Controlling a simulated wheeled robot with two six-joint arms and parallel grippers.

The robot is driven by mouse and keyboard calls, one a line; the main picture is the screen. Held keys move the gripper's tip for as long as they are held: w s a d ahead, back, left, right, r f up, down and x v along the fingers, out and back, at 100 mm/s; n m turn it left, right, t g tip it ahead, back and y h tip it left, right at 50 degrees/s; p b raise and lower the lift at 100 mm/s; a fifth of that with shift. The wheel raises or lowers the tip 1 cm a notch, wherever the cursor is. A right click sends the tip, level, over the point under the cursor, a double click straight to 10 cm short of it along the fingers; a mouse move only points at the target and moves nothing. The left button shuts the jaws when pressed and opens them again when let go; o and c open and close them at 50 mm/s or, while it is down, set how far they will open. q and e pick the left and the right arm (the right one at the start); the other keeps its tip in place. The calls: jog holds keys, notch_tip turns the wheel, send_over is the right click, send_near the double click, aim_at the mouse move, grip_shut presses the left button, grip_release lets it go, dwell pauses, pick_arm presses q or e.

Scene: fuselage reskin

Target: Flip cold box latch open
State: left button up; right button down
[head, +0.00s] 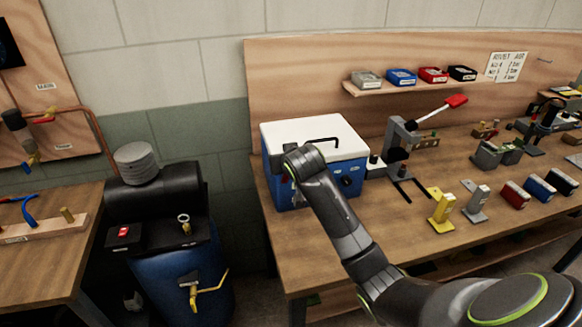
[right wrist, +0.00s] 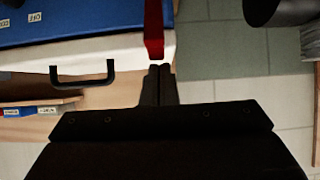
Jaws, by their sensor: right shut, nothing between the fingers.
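The cold box is a blue box (head: 354,182) with a white lid (head: 292,132) and a black handle, on the bench's left end. Its lid looks closed. In the right wrist view, the blue body (right wrist: 85,20) and lid (right wrist: 105,47) fill the upper left. A red latch (right wrist: 154,28) lies along the box's edge, its end at my fingertips; I cannot tell whether they touch. My right gripper (right wrist: 160,68) is shut and empty. In the head view, my right arm reaches the box's front left corner and hides much of the latch area. My left gripper is not in view.
A hand press (head: 397,145) with a red-tipped lever stands right of the box. Yellow (head: 442,212) and grey tools stand farther right on the bench. A blue drum (head: 180,285) and black tank stand left, across a floor gap. A shelf (head: 420,86) holds small bins.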

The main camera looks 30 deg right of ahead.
jog(key=t, duration=0.1)
jog(key=r+t, duration=0.1)
jog(key=t, duration=0.1)
jog(key=shift+a+r+h, duration=0.1)
jog(key=shift+h, duration=0.2)
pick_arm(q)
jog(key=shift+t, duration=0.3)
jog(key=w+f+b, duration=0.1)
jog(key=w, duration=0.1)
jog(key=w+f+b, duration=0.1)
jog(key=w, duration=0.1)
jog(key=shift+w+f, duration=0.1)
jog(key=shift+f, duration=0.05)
pick_arm(e)
jog(key=r+v, duration=0.1)
jog(key=v, duration=0.9)
jog(key=shift+w+r, duration=0.2)
jog(key=shift+w, duration=0.05)
